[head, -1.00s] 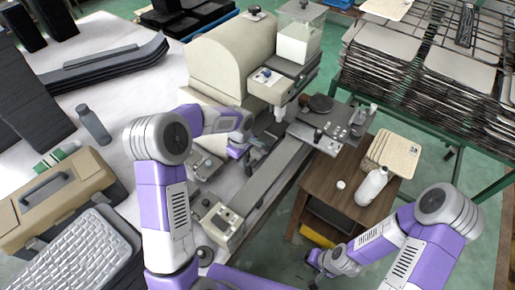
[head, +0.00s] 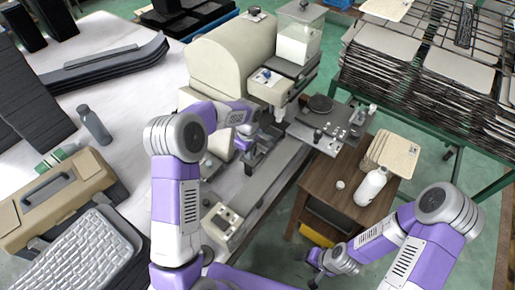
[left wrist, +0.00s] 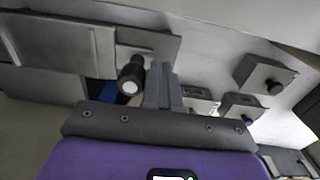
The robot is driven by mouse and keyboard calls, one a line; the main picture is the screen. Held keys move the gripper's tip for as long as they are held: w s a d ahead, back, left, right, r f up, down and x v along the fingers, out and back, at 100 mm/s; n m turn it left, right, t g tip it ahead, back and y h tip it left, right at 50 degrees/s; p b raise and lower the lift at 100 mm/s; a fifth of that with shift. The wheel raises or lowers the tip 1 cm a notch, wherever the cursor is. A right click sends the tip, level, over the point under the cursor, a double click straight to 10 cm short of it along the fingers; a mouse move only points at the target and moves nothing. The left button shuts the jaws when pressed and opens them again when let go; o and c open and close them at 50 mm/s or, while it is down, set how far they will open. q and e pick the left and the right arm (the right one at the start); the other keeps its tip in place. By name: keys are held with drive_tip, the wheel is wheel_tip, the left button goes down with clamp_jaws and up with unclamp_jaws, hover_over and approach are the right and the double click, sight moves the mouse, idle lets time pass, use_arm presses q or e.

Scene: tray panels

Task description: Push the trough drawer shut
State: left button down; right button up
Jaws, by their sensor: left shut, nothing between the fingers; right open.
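A cream box (head: 270,88) juts from the front of the cream domed machine (head: 225,62), with a small blue item on top; it looks like the trough drawer, and I cannot tell how far out it stands. My left gripper (head: 254,156) is below and left of this box, in front of the machine, and is partly hidden by its own wrist. In the left wrist view its fingers (left wrist: 162,85) are shut and empty, beside a dark round knob (left wrist: 131,78) below a grey panel (left wrist: 60,45). My right gripper (head: 314,264) is open, low at right, far from the machine.
A grey rail (head: 262,190) runs diagonally along the table edge, with a control box (head: 222,222) at its near end. A wooden cabinet (head: 330,195) carries a white bottle (head: 371,187).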

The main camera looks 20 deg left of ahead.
use_arm(q)
drive_tip(key=shift+w+d, duration=0.15)
drive_tip(key=shift+w, duration=0.2)
drive_tip(key=shift+w+d+p, duration=0.25)
drive_tip(key=shift+w, duration=0.45)
drive_tip(key=shift+w+d+p, duration=0.2)
drive_tip(key=shift+w, duration=0.45)
drive_tip(key=shift+w+d+p, duration=0.25)
drive_tip(key=shift+w, duration=0.45)
drive_tip(key=shift+s+a, duration=0.25)
drive_tip(key=shift+s, duration=0.4)
drive_tip(key=shift+r+p, duration=2.05)
drive_tip(key=shift+r, duration=1.5)
